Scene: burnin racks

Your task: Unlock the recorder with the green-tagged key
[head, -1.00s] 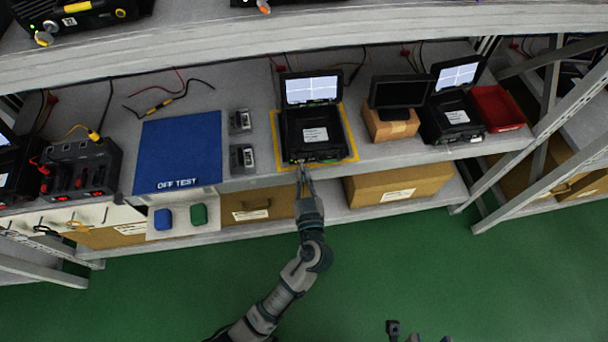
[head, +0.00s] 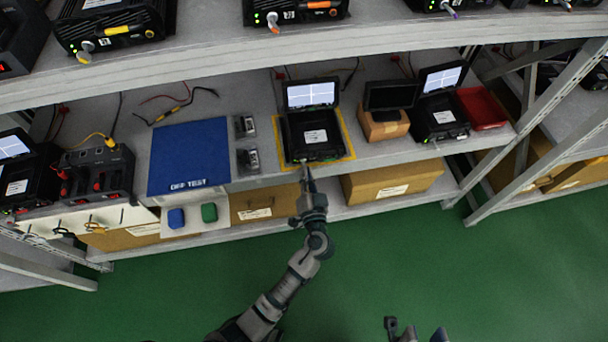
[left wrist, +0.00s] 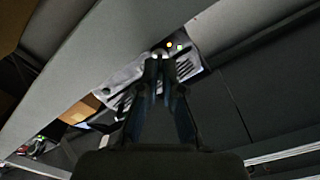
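The recorder (head: 312,138) is a black case with its lid raised and a lit screen. It stands on a yellow-outlined patch of the middle shelf. My left gripper (head: 306,168) is at the recorder's front lower edge. In the left wrist view, its fingertips (left wrist: 160,60) are close together at a small pale round spot on the recorder's front panel (left wrist: 185,66), near small lights. I cannot make out a key or a green tag between the fingers. Parts of my right gripper (head: 415,332) show at the bottom edge; its state is unclear.
A blue mat (head: 189,157) lies left of the recorder. A small monitor on a cardboard box (head: 382,126), another black case (head: 438,120) and a red tray (head: 483,108) stand to the right. An upper shelf edge (head: 350,45) runs above. Green floor is clear in front.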

